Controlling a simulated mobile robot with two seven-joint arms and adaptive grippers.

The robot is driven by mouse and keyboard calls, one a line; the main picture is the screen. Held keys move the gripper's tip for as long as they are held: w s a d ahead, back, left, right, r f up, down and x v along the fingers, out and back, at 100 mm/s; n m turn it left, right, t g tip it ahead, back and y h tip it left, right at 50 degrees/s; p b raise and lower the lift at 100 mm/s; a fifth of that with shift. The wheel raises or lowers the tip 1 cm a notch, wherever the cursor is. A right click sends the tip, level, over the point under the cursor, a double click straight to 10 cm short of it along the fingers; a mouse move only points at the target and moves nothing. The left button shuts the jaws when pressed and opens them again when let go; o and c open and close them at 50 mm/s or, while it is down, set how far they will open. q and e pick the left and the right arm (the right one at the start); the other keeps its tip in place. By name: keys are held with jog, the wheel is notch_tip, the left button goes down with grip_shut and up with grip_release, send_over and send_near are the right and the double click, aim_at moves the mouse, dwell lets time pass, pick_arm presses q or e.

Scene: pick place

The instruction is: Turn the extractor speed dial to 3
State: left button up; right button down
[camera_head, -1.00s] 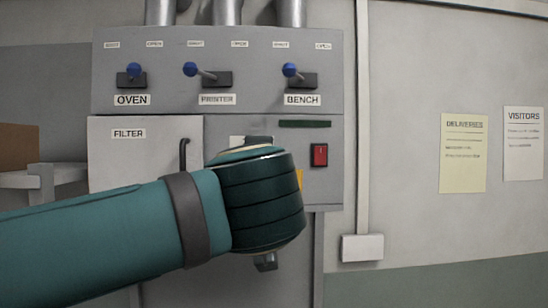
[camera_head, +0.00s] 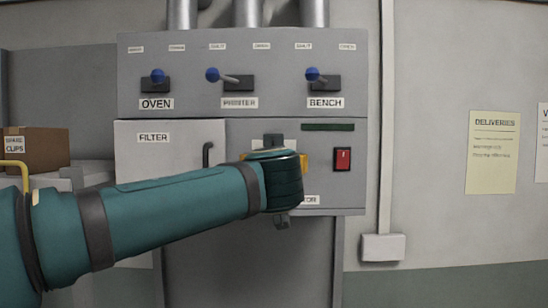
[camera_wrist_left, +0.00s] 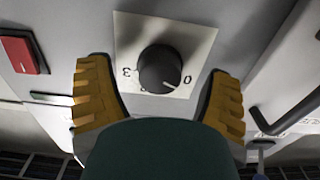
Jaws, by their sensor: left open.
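The extractor speed dial is a dark round knob (camera_wrist_left: 158,69) on a white plate (camera_wrist_left: 190,40) in the left wrist view. A 0 shows to its right and a 3 to its left; the numbers below the knob are partly hidden. My left gripper (camera_wrist_left: 158,75) is open, with one yellow finger on each side of the dial and gaps between. In the head view my left wrist hides the dial, and a yellow fingertip of the left gripper (camera_head: 304,163) shows at the panel. My right gripper is not in view.
A red switch (camera_head: 342,159) sits right of the dial; it also shows in the wrist view (camera_wrist_left: 22,52). A dark handle (camera_head: 207,154) on the FILTER door (camera_head: 165,170) is to the left. Blue-knobbed levers (camera_head: 230,78) are above. A cardboard box (camera_head: 45,148) stands far left.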

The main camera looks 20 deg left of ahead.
pick_arm(q)
jog(key=shift+w+a, duration=0.1)
jog(key=shift+w, duration=0.4)
jog(key=c, duration=1.3)
